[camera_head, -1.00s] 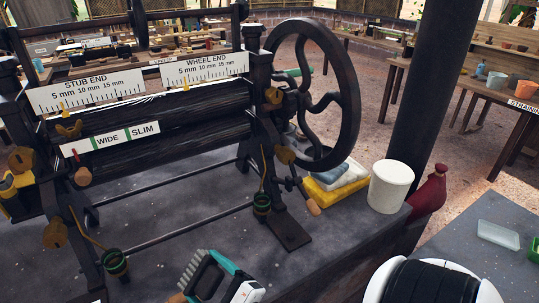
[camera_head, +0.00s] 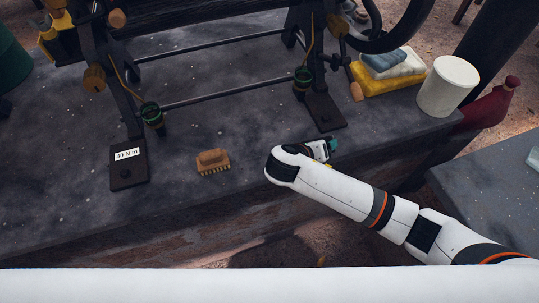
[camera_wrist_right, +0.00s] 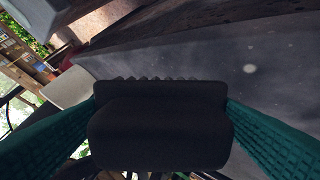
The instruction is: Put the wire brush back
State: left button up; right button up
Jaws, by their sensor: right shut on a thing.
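My right gripper (camera_head: 325,148) is low over the front edge of the stone bench (camera_head: 60,200), partly hidden by its own wrist in the head view. In the right wrist view, its green ridged pads are shut on a dark block with a toothed edge, which looks like the wire brush (camera_wrist_right: 160,125). The held brush is mostly hidden in the head view. A separate wooden brush with tan bristles (camera_head: 213,161) lies on the bench, left of and apart from this gripper. My left gripper is not in view.
Folded cloths (camera_head: 390,75), a white tub (camera_head: 447,87) and a red bottle (camera_head: 492,104) are at the right.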

jog(key=w+a+m+g, duration=0.1)
jog(key=a+m+g, duration=0.1)
jog(key=w+a+m+g+y+b, duration=0.1)
jog(key=a+m+g, duration=0.1)
jog(key=w+a+f+m+g+y, duration=0.1)
jog(key=a+m+g, duration=0.1)
jog(key=a, duration=0.1)
jog(key=shift+w+f+g+b, duration=0.1)
jog(key=shift+w+g+b, duration=0.2)
jog(key=shift+w+b, duration=0.1)
jog(key=a+r+m+y, duration=0.1)
jog(key=a+r+m+g+y+b, duration=0.1)
jog(key=shift+w+a+r+m, duration=0.1)
jog(key=shift+w+a+m, duration=0.2)
jog(key=shift+a, duration=0.1)
notch_tip(320, 180, up, 4)
jog(key=a+m+y, duration=0.2)
jog(key=shift+g+y, duration=0.3)
jog(key=shift+g, duration=0.1)
jog(key=f, duration=0.9)
jog(key=shift+s+a+f+p, duration=0.1)
jog(key=shift+s+a+p, duration=0.2)
jog(key=shift+s+a, duration=0.05)
jog(key=o, duration=0.8)
notch_tip(320, 180, up, 12)
jog(key=shift+r+b, duration=0.1)
jog(key=shift+b, duration=0.7)
